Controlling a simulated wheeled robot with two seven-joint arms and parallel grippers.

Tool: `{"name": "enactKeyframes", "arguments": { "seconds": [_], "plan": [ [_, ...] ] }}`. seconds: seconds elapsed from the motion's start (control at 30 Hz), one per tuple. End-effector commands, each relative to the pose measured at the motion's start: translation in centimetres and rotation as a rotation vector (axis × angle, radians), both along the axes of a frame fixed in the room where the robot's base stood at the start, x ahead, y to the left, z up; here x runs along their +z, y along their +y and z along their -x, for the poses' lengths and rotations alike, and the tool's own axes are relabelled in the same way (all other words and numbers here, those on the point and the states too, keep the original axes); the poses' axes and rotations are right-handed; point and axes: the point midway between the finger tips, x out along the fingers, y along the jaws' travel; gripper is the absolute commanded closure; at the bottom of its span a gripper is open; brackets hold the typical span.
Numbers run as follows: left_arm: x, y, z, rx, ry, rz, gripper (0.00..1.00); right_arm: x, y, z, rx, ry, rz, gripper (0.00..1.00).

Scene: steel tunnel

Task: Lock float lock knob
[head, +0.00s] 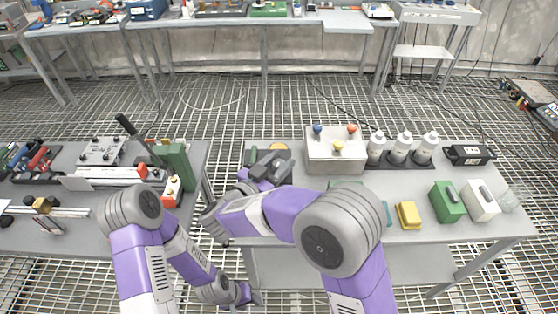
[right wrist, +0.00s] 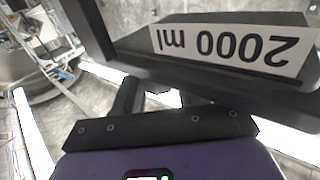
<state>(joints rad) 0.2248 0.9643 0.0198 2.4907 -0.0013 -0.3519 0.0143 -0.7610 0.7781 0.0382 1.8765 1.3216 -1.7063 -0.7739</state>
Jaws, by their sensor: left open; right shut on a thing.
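A pale box (head: 335,158) with a blue knob (head: 317,129), a red knob (head: 351,129) and a yellow knob (head: 337,146) stands on the right table; I cannot tell whether one is the float lock knob. My right gripper (head: 268,172) is left of this box, above the table, shut on a dark grey thing (head: 279,166). In the right wrist view this dark thing (right wrist: 205,84) carries a white "2000 ml" label, upside down; its full shape is cut off. My left gripper (head: 243,294) is open, low, below the table's left edge.
Three white bottles (head: 403,143) stand right of the box. A yellow block (head: 408,214), a green block (head: 447,201) and a white block (head: 482,200) sit at the front right. An orange thing (head: 279,147) is partly hidden behind the right gripper. A gap separates the tables.

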Motion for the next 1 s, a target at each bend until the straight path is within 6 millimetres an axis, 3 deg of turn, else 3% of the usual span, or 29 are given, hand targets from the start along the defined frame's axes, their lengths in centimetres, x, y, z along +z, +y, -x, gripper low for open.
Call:
{"name": "enactKeyframes", "arguments": {
  "seconds": [0.3, 0.33, 0.43, 1.0],
  "plan": [
    [0.01, 0.0, 0.0, 0.0, 0.0, 0.0, 0.57, 0.27, -0.05, -0.08, -0.001, -0.009, -0.003, 0.9],
    [0.01, 0.0, 0.0, 0.0, 0.0, 0.0, 0.57, 0.27, -0.05, -0.08, -0.001, -0.009, -0.003, 0.55],
    [0.01, -0.01, 0.0, 0.0, 0.0, 0.0, 0.57, 0.23, -0.05, -0.08, -0.001, -0.007, -0.003, 0.4],
    [-0.33, -0.01, 0.0, 0.0, 0.0, 0.0, 0.57, -0.05, -0.05, -0.03, 0.023, -0.001, -0.002, 0.39]
  ]
}}
